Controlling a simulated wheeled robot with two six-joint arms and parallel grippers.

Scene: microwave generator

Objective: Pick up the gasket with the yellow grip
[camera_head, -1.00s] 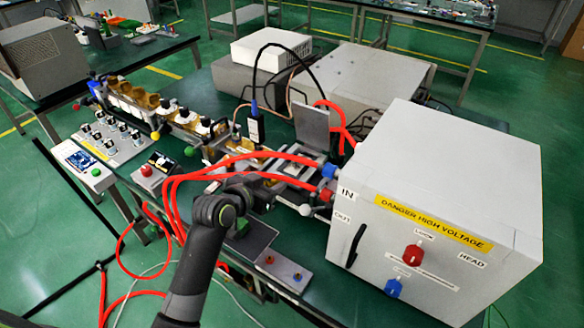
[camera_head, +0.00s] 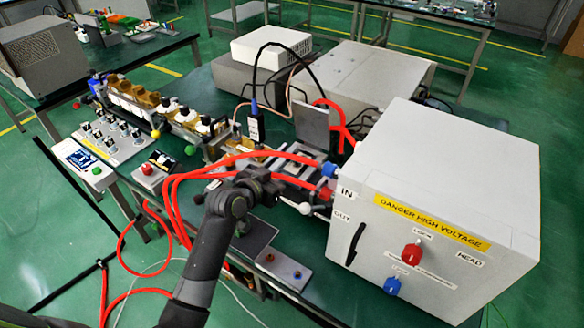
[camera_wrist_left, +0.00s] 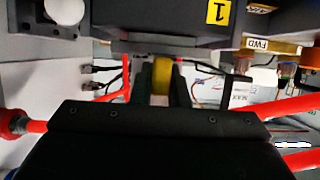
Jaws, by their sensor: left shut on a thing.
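In the left wrist view, the yellow grip (camera_wrist_left: 162,76) stands between the two dark fingers of my left gripper (camera_wrist_left: 163,88), which are shut on it. The gasket body beyond the grip cannot be made out. In the head view my left gripper (camera_head: 272,183) is over the bench, by the dark clamp-like fixture just left of the white cabinet. There its fingertips and the yellow grip are hidden or too small to tell. My right gripper is not in view.
The white high-voltage cabinet (camera_head: 430,200) stands close to the right. Red hoses (camera_head: 190,178) loop around my left arm and hand. A row of waveguide parts (camera_head: 150,105) runs to the back left.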

